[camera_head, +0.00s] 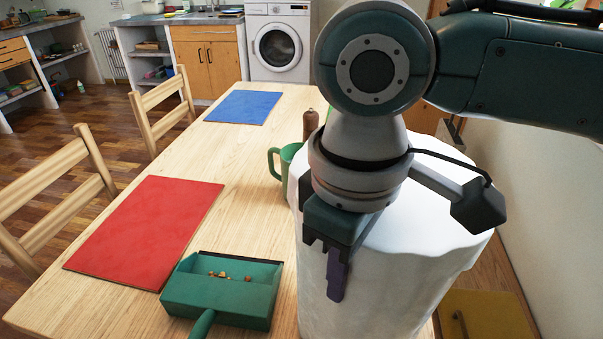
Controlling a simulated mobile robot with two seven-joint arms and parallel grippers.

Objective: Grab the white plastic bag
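A large white rounded object (440,225) with an uneven, wavy upper edge stands at the right; it could be the white plastic bag, but I cannot tell for sure. My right gripper (336,280) points down in front of its left part and hides some of it. One dark purple finger shows; the other finger is not clear, so I cannot tell how far apart they are. I cannot tell whether the gripper touches the white surface. My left gripper is not in view.
A green dustpan (222,292) with brown crumbs lies on the wooden table (240,200). A red mat (148,230), a blue mat (243,107), a green mug (287,163) and a brown wooden object (310,122) are also there. Wooden chairs (165,110) stand at the left; a wall borders the right.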

